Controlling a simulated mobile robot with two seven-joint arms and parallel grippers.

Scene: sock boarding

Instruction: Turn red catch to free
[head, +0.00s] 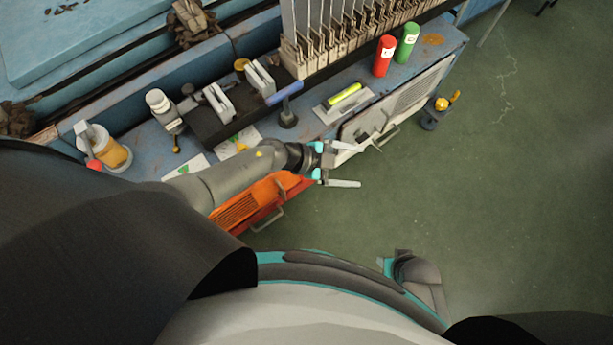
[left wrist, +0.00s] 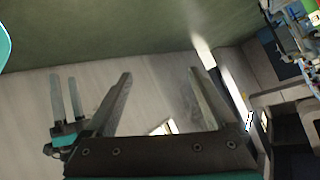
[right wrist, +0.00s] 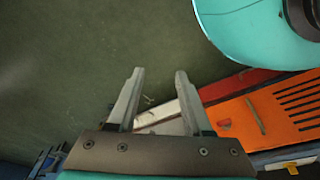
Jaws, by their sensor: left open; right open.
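Which thing is the red catch, I cannot tell for sure. A small red patch (right wrist: 225,124) shows on the orange cabinet front (right wrist: 262,113) in the right wrist view, too small to identify. The orange cabinet also shows in the head view (head: 235,208), under my left arm. My left gripper (head: 352,166) is open and empty, in front of the bench near the orange cabinet's right end. Its fingers also show apart in the left wrist view (left wrist: 160,75). My right gripper (right wrist: 158,75) is open and empty, with the orange cabinet to its right.
On the bench (head: 452,43) stand a red cylinder (head: 385,57), a green cylinder (head: 407,44), a yellow marker (head: 344,96) on a tray and a jar with a red knob (head: 95,165). A pale cabinet (head: 412,92) has a handle sticking out. The green floor is clear at right.

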